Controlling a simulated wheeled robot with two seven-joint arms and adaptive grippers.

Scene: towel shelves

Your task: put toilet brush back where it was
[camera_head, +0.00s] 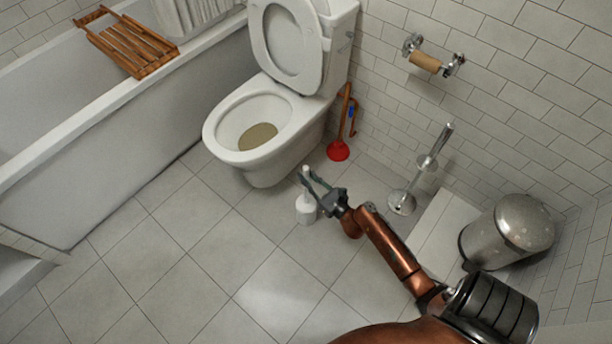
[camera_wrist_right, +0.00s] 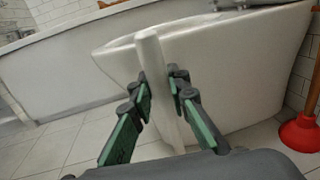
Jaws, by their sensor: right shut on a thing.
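The white toilet brush (camera_head: 306,208) is upright in front of the toilet, with its wide white lower part near the floor tiles. I cannot tell whether it touches the floor. My right gripper (camera_head: 308,177) is shut on its handle. In the right wrist view the white handle (camera_wrist_right: 155,62) stands slightly tilted between the green-padded fingers of the gripper (camera_wrist_right: 159,84); its lower end is hidden behind the gripper body. My left gripper is in neither view.
The toilet (camera_head: 262,122), lid up, stands behind the brush. A red plunger (camera_head: 338,151) leans at the wall. A chrome stand (camera_head: 402,203) and metal bin (camera_head: 508,230) stand right. A bathtub (camera_head: 100,155) fills the left. Floor tiles (camera_head: 200,270) at the front are clear.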

